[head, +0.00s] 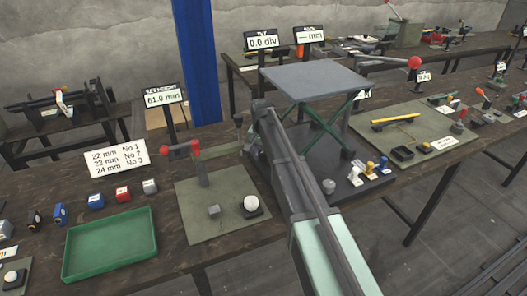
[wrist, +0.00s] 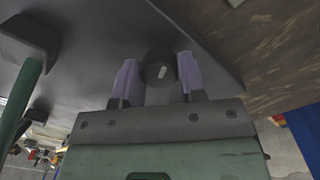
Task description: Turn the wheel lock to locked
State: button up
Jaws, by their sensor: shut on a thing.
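The wheel lock appears to be a dark round knob (wrist: 160,66) with a short pale mark on its face, in the wrist view. My gripper (wrist: 157,78) has its two pale purple fingers on either side of this knob, shut on it. The pale mark is slightly tilted. In the head view my arm reaches to the left side of a lift stand with a grey top plate (head: 314,77) and green crossed legs (head: 310,137). My arm hides the knob and my fingertips there.
A red-knobbed lever (head: 182,149) and a white ball (head: 251,203) are on a mat left of my arm. A green tray (head: 110,246) lies further left. Small coloured pieces (head: 370,167) stand right of my arm.

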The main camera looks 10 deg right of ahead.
aim_at(262, 151)
dwell(0.4)
jog(key=o, duration=0.9)
jog(key=shift+r, duration=0.15)
jog(key=r+p, duration=1)
jog(key=p, duration=0.1)
jog(key=shift+w+a+r, duration=0.1)
jog(key=shift+a+r, duration=0.1)
jog(key=shift+r, duration=0.1)
